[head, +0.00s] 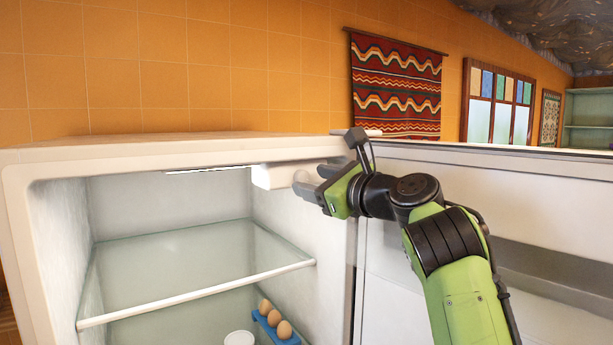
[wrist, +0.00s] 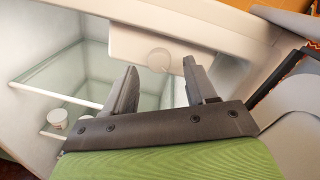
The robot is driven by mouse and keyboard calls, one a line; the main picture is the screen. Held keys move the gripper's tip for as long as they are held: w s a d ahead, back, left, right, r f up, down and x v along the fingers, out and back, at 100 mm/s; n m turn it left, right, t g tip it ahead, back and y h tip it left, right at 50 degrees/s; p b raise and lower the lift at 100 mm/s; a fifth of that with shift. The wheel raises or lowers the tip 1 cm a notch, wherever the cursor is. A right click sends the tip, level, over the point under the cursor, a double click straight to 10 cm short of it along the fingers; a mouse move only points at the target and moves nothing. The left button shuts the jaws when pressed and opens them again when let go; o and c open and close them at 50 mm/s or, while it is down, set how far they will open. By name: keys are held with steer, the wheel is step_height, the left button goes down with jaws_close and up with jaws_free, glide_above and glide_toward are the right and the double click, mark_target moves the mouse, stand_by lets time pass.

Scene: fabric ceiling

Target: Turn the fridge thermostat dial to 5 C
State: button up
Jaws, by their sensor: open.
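The open white fridge (head: 170,155) fills the lower left of the head view. A white thermostat housing (head: 268,176) sits under its ceiling at the upper right inside; the housing (wrist: 140,32) also spans the top of the wrist view. A round, pale dial (wrist: 159,60) is on the housing, and its marks are too faint to read. My gripper (head: 308,182) is at the right of the housing with its fingers pointing left. In the wrist view my gripper (wrist: 160,70) is open, with the dial appearing between its two fingertips. Contact with the dial cannot be made out.
A glass shelf (head: 200,268) with a white front rail crosses the fridge below. Eggs in a blue holder (head: 277,330) and a white cup (head: 239,338) stand lower down. The fridge door (head: 440,180) stands open at the right, behind my arm.

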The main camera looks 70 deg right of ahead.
steer(key=shift+x, duration=0.9)
steer(key=shift+s+a+r, duration=0.1)
steer(key=shift+a, duration=0.05)
steer(key=shift+c, duration=0.6)
jaws_close()
steer(key=shift+r+n+p, duration=0.1)
steer(key=shift+n+p, duration=0.5)
steer(key=shift+n, duration=1.6)
steer(key=shift+o, duration=0.6)
jaws_free()
